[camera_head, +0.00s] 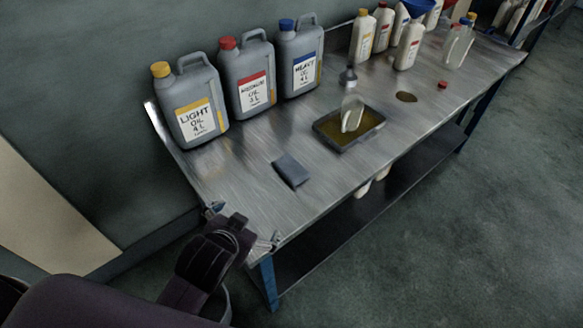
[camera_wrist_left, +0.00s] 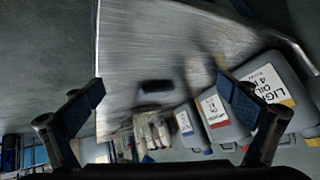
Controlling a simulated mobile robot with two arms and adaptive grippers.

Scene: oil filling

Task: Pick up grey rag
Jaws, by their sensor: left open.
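The grey rag (camera_head: 291,171) lies folded flat on the metal bench, near its left end, in the head view. My left gripper (camera_head: 243,222) is at the near left corner of the bench, apart from the rag and to its lower left. In the left wrist view my left gripper (camera_wrist_left: 158,92) has its two fingers spread wide with nothing held between them. A small dark shape shows between the fingers there; I cannot tell whether it is the rag or the tray. My right gripper is in neither view.
The metal bench (camera_head: 240,175) carries three large oil jugs along the back: light (camera_head: 190,105), medium (camera_head: 248,80) and heavy (camera_head: 300,60). A dark tray (camera_head: 330,135) with a clear bottle (camera_head: 352,112) stands right of the rag. Bare metal surrounds the rag.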

